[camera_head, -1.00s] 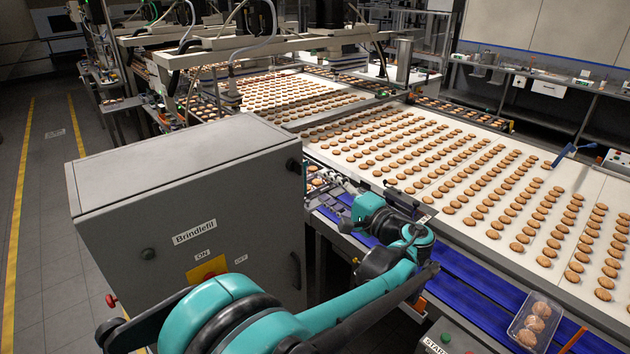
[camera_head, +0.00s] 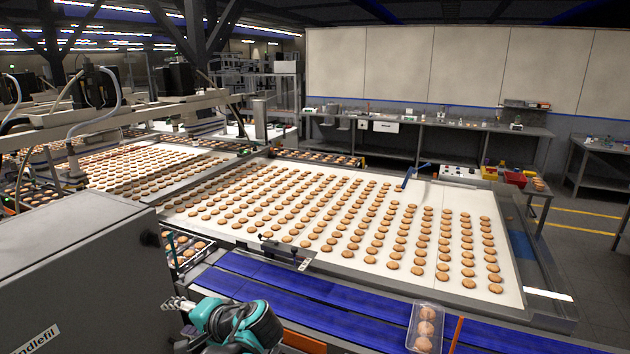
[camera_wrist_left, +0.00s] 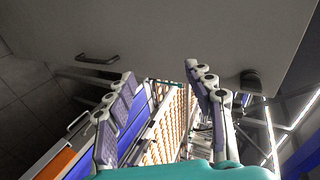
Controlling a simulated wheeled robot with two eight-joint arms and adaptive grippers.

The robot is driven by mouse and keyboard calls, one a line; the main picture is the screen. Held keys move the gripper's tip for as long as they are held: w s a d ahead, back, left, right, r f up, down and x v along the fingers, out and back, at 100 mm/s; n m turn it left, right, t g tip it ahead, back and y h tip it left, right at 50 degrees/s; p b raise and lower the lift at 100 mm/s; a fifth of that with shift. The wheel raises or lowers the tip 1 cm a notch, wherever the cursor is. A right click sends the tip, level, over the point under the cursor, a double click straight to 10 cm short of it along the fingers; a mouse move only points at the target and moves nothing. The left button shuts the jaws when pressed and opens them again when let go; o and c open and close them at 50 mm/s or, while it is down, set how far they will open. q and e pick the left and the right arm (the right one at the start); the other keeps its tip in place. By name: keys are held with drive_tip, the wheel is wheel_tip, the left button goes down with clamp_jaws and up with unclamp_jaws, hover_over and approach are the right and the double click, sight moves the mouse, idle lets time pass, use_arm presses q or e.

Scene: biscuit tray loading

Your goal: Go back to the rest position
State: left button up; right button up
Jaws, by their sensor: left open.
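My left gripper (camera_head: 176,304) shows low in the head view, beside the grey cabinet and in front of the blue belt. In the left wrist view its two fingers (camera_wrist_left: 160,72) are spread apart with nothing between them. My teal left arm is folded at the bottom edge of the head view. My right gripper is in neither view.
The grey cabinet (camera_head: 75,270) stands close on the left and fills the top of the wrist view (camera_wrist_left: 170,35). The blue belt (camera_head: 300,315) carries a clear tray (camera_head: 413,335) of biscuits. Beyond lies the white conveyor (camera_head: 420,185) with rows of biscuits.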

use_arm(q)
drive_tip(key=s+d+f+n+h+b, duration=0.1)
drive_tip(key=s+d+f+h+b, duration=0.1)
drive_tip(key=f, duration=0.5)
drive_tip(key=s+d+f+n+h+b, duration=0.1)
drive_tip(key=s+d+f+h+b, duration=0.2)
drive_tip(key=s+d+f+h, duration=0.2)
drive_tip(key=s+d+f+n+t+h+b, duration=0.1)
drive_tip(key=s+d+f+n+h+b, duration=0.1)
drive_tip(key=s+f, duration=0.7)
drive_tip(key=d+f+h+b, duration=0.1)
drive_tip(key=d+h, duration=0.1)
drive_tip(key=d, duration=0.1)
drive_tip(key=shift+s+f, duration=0.15)
drive_tip(key=shift+f, duration=0.05)
